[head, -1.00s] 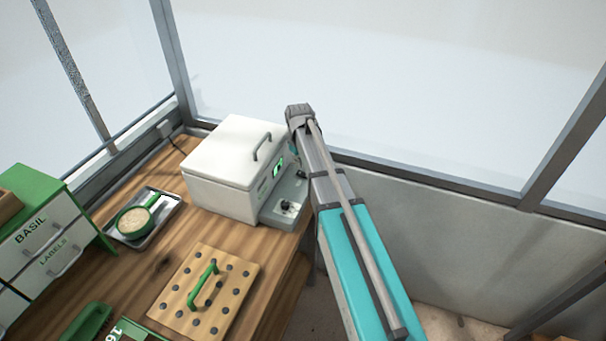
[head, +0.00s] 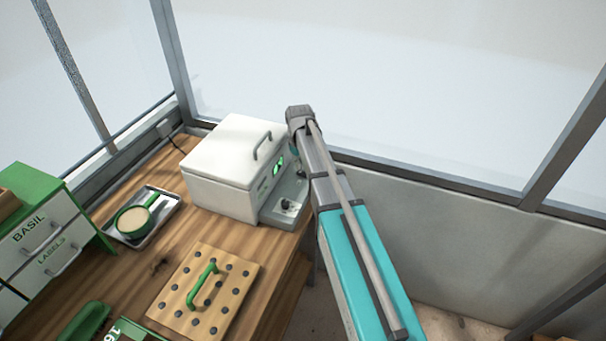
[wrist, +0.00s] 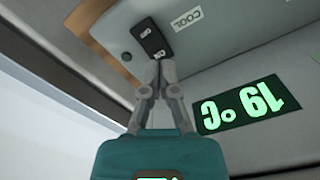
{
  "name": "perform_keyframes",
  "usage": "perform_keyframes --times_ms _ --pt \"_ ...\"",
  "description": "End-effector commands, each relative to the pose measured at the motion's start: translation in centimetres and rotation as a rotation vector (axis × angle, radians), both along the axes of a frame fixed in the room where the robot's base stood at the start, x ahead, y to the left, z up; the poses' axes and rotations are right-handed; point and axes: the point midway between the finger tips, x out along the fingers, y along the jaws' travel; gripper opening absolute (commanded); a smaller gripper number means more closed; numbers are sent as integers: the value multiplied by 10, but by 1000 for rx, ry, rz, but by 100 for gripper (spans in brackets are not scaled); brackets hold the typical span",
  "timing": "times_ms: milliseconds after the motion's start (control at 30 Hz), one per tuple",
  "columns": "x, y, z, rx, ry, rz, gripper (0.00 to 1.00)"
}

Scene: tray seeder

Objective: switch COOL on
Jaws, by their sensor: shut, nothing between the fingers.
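The COOL switch (wrist: 150,39) is a small black rocker on the grey panel of the white box, beside a COOL label (wrist: 187,19) in the wrist view. Its rocker position is too small to tell. My gripper (wrist: 161,64) is shut and empty, with its fingertips at the switch's lower edge. I cannot tell whether they touch it. A lit green display (wrist: 240,107) shows upside-down digits and °C to the right of the fingers. In the head view the white box (head: 222,170) stands at the bench's back right corner, and my arm hides the gripper's fingers.
A metal tray (head: 172,215) with a green scoop sits left of the box. A drilled wooden plate (head: 238,272) with a green handle lies in front. Green and white drawers (head: 50,240) stand at the left. A window wall and frame (head: 430,178) lie close behind my arm.

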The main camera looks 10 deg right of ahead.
Motion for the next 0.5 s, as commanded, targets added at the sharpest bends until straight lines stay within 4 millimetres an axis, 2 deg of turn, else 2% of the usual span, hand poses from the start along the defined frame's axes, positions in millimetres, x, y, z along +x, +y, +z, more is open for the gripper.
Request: perform_keyframes --times_ms 500 --pt "0 0 -6 0 0 0 0"
